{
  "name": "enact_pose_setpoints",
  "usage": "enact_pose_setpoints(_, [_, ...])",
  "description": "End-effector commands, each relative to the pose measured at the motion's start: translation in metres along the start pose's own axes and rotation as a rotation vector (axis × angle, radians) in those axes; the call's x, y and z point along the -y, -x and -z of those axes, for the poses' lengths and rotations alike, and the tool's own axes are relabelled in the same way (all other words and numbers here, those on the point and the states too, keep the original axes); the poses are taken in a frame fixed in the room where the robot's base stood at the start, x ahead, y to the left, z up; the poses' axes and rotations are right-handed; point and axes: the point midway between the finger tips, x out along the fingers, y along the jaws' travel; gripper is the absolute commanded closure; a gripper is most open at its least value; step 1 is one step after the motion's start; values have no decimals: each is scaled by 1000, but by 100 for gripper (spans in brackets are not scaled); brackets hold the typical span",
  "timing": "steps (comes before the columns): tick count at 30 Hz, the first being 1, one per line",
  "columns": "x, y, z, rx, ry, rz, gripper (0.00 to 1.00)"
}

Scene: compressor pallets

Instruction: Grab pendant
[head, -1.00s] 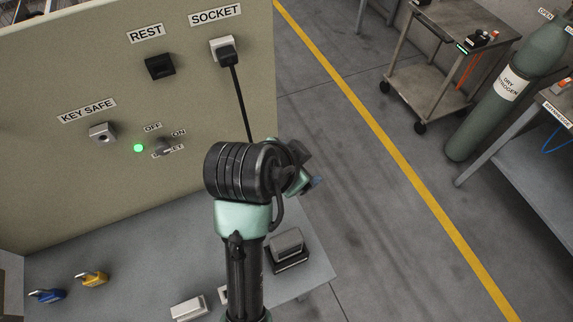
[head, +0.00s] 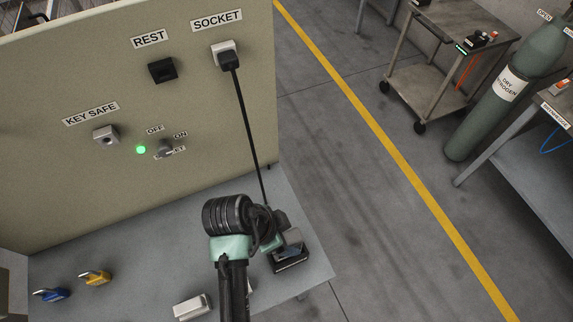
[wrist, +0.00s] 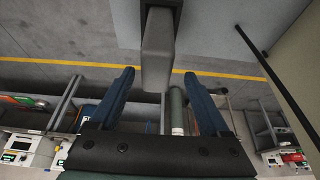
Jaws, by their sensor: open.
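The likely pendant is a grey block (head: 291,252) on a dark base, standing on the bench near its right edge; no label on it is readable. In the wrist view the grey block (wrist: 157,50) reaches down from the top middle, with its near end between the tips of my two blue fingers. My gripper (wrist: 159,74) is open, with one finger on each side of the block and visible gaps. In the head view my gripper (head: 291,238) is low over the block and partly hides it.
A black cable runs from the socket (head: 226,54) down to the bench behind my gripper. The panel carries a black rest (head: 162,70), a key safe (head: 106,137) and a switch. Blue (head: 51,294) and yellow (head: 95,278) padlocks and a silver block (head: 192,307) lie on the bench.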

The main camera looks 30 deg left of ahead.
Motion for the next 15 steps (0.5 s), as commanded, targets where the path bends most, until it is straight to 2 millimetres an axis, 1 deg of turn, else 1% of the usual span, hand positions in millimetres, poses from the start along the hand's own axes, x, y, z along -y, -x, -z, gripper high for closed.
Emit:
enact_pose_setpoints(4, [-7, -19, -5, 3, 3, -7, 20])
enact_pose_setpoints(8, [-6, -36, -6, 2, 2, -3, 20])
enact_pose_setpoints(12, [-6, -43, -6, 2, 1, -1, 20])
enact_pose_setpoints(15, [-5, -44, -6, 1, 0, 0, 20])
